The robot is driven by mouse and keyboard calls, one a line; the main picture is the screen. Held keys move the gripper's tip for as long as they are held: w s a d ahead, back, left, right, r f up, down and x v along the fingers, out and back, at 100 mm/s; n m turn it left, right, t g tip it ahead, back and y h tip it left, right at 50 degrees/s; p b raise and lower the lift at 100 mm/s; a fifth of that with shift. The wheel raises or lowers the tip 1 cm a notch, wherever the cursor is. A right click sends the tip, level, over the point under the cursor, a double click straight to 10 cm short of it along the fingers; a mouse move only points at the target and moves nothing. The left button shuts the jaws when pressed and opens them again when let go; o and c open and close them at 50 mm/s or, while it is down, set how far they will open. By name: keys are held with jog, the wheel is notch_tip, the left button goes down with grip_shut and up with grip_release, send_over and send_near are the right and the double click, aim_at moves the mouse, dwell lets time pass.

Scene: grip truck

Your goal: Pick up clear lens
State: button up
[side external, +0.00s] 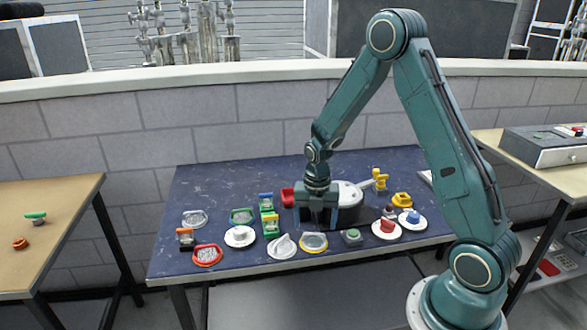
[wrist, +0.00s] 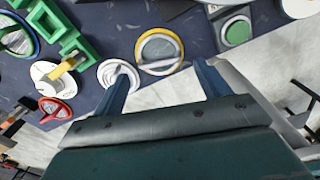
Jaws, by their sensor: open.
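A pale, clear-looking round lens (side external: 194,218) lies at the left of the dark blue table (side external: 190,185) in the side view. A white-rimmed disc (side external: 282,246) near the front edge also has a greyish middle; it shows in the wrist view (wrist: 118,72). I cannot tell for certain which is the clear lens. A yellow-rimmed lens (side external: 313,243) lies to its right and shows in the wrist view (wrist: 160,50). My gripper (side external: 317,221) is open and empty, pointing down above the table, behind the yellow-rimmed lens. Its two fingers (wrist: 160,88) stand apart in the wrist view.
A red-rimmed lens (side external: 207,256), a green-rimmed one (side external: 242,216) and green blocks (side external: 270,224) lie left. A green-topped block (side external: 352,237) and plates (side external: 386,229) lie right. The back left is clear.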

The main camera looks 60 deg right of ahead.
aim_at(314, 233)
jog(key=shift+f, duration=2.45)
jog(key=c, duration=0.8)
